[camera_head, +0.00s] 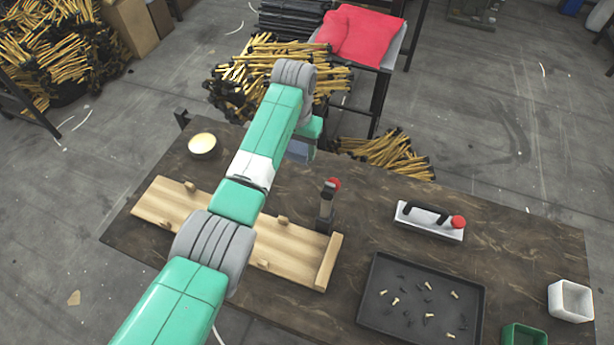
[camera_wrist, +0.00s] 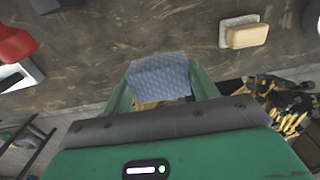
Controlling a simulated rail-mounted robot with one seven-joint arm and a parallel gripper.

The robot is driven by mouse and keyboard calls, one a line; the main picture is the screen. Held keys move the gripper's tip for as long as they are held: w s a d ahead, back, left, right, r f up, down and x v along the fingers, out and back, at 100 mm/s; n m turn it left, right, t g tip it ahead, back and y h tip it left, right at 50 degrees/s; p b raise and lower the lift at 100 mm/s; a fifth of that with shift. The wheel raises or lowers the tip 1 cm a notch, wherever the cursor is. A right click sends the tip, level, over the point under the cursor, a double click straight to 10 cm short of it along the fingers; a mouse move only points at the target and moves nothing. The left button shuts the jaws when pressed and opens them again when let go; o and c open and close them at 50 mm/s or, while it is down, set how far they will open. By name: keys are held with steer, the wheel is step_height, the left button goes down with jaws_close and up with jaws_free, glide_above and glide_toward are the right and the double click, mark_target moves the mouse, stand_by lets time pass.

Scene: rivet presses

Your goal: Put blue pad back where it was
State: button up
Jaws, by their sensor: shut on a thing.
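The blue pad (camera_wrist: 160,74) is a light blue, patterned piece held between the two green fingers of my gripper (camera_wrist: 162,84) in the wrist view. My gripper is shut on it. In the head view, the blue pad (camera_head: 298,151) shows as a small blue-grey patch below the end of my arm, near the back edge of the brown worktable (camera_head: 520,235). My gripper is mostly hidden there by my own wrist. Whether the pad touches the table cannot be told.
A wooden board (camera_head: 165,205) lies partly behind my arm. A red-knobbed press (camera_head: 327,205), a white red-knobbed device (camera_head: 430,220) and a dark tray (camera_head: 425,265) with small pieces stand to the right. Handled tools (camera_head: 385,153) lie beyond the table.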

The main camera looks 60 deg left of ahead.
mark_target(298, 148)
step_height(298, 148, down, 9)
steer(key=b, duration=0.3)
steer(key=shift+r, duration=0.15)
steer(key=shift+d+f, duration=0.1)
steer(key=shift+f, duration=0.1)
steer(key=o, duration=1)
step_height(298, 148, up, 12)
steer(key=p, duration=0.4)
steer(key=shift+r, duration=0.25)
